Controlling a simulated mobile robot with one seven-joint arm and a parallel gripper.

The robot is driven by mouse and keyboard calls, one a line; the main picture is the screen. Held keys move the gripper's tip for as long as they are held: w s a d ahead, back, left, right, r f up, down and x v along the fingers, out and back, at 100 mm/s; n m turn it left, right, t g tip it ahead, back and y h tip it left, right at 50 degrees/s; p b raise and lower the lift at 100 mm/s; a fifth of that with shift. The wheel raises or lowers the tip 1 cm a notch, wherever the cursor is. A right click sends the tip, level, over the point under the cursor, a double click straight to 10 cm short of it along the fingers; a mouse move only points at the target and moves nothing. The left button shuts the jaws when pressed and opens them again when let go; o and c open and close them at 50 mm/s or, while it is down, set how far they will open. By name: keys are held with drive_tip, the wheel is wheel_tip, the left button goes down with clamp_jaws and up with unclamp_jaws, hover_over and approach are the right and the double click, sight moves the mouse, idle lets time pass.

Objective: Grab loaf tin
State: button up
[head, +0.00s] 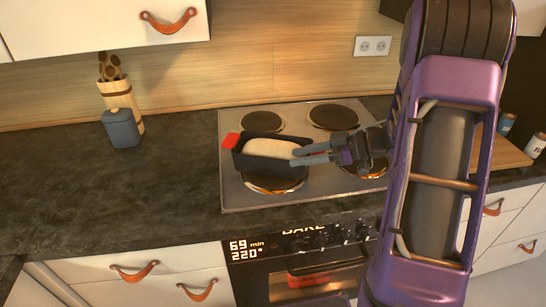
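The loaf tin (262,168) is a dark rectangular tin with a red grip (231,141) at its left end. It stands upright on the hob and holds a pale loaf (271,148). My gripper (293,157) reaches in from the right, its two grey fingers pointing left over the tin's right end. A gap shows between the fingers, so it looks open. One fingertip lies over the loaf and the other near the front rim. Whether they touch the tin cannot be told.
The tin stands on a steel hob (232,193) with several round plates, some glowing orange. The oven (300,262) below reads 220°. A blue-grey jar (121,128) and a utensil holder (117,95) stand at left. The dark counter (60,185) left of the hob is clear.

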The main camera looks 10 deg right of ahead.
sight(269, 159)
drive_tip(key=x, duration=0.3)
drive_tip(key=shift+w+a, duration=0.1)
drive_tip(key=shift+a+r+b+x, duration=0.1)
drive_tip(key=shift+r+x, duration=0.05)
drive_tip(key=shift+x, duration=0.75)
drive_tip(key=shift+a+r+b+x, duration=0.1)
drive_tip(key=shift+r+x, duration=0.1)
drive_tip(key=shift+x, duration=0.7)
drive_tip(key=shift+a+r+b+x, duration=0.1)
drive_tip(key=shift+r+x, duration=0.05)
drive_tip(key=shift+x, duration=0.8)
drive_tip(key=shift+d, duration=0.1)
drive_tip(key=shift+c, duration=0.3)
clamp_jaws()
drive_tip(key=shift+r, duration=0.1)
